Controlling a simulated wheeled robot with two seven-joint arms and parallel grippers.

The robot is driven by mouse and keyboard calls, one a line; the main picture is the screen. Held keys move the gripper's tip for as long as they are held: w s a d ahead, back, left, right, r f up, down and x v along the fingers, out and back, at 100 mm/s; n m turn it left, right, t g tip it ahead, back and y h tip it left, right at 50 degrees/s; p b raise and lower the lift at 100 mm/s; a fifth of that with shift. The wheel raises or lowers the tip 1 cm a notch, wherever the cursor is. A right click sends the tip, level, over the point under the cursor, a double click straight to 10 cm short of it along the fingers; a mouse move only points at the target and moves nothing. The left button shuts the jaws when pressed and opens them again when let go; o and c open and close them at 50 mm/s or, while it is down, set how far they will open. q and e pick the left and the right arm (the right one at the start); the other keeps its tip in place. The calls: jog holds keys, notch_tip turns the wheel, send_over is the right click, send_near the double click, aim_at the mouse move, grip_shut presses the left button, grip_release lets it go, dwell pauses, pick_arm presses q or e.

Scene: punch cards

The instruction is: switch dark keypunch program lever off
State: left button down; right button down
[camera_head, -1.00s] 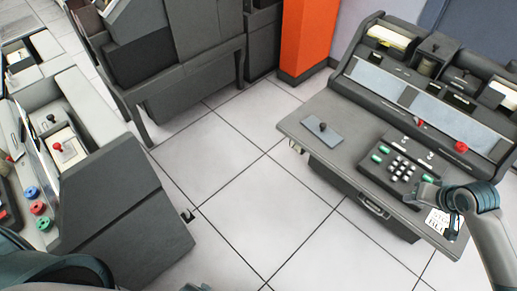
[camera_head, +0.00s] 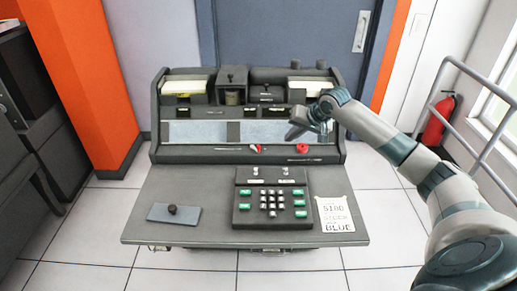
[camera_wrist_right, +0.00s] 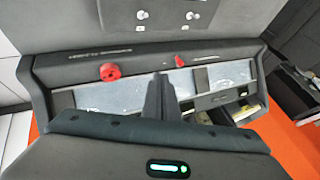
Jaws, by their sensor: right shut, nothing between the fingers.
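The dark keypunch (camera_head: 160,140) stands straight ahead in the head view. On its front ledge are a small red lever (camera_head: 257,148) and a round red knob (camera_head: 302,148). I take the small lever as the program lever; no label for it is readable. In the right wrist view, the lever (camera_wrist_right: 180,60) is right of the fingers and the red knob (camera_wrist_right: 110,71) is left. My right gripper (camera_head: 291,134) is shut and empty, above the ledge between lever and knob in the head view, apart from the lever. My left gripper is out of view.
The desk holds a keypad (camera_head: 271,207), a grey plate with a dark knob (camera_head: 174,213) and a paper sign (camera_head: 335,215). An orange pillar (camera_head: 85,80) stands left, a railing (camera_head: 465,130) and red extinguisher (camera_head: 437,122) right. The desk's left part is mostly clear.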

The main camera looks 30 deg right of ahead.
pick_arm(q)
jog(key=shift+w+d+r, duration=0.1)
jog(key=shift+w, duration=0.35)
pick_arm(e)
jog(key=shift+w, duration=0.2)
jog(key=shift+s, duration=0.1)
jog(key=shift+f, duration=0.1)
